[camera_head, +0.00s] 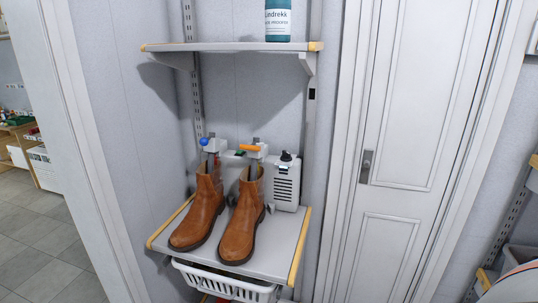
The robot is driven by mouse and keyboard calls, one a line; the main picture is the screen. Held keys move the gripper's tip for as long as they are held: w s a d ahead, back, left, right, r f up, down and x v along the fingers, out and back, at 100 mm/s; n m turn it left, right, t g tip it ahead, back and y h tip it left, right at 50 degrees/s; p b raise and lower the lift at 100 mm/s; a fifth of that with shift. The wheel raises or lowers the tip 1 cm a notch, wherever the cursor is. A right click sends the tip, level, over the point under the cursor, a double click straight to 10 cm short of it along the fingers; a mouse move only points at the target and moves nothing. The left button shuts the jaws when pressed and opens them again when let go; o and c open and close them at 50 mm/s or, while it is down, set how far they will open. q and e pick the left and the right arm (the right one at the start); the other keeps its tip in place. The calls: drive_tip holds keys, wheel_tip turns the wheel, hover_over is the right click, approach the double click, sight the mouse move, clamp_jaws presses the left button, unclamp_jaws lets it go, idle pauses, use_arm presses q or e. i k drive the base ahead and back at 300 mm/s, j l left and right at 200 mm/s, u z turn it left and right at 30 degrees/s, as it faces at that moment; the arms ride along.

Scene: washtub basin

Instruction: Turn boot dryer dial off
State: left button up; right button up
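The boot dryer (286,187) is a white unit with a slatted front at the back of a shelf. A small black dial (286,156) sits on its top right; its setting is too small to read. A left brown boot (199,210) and a right brown boot (243,217) stand upright in front of the dryer, around its tubes. A blue knob (204,141) and an orange piece (250,148) show above the boots. Neither of my grippers is in view.
The boots' shelf (285,245) has wooden edges, with a white basket (225,283) below. An upper shelf (225,47) overhangs the dryer and carries a teal bottle (278,20). A closed white door (395,150) stands right; open floor (40,245) shows left.

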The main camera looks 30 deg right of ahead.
sight(287, 157)
drive_tip(key=j+z, duration=0.4)
drive_tip(key=i+j+z, duration=0.1)
drive_tip(key=z, duration=0.3)
drive_tip(key=j, duration=0.1)
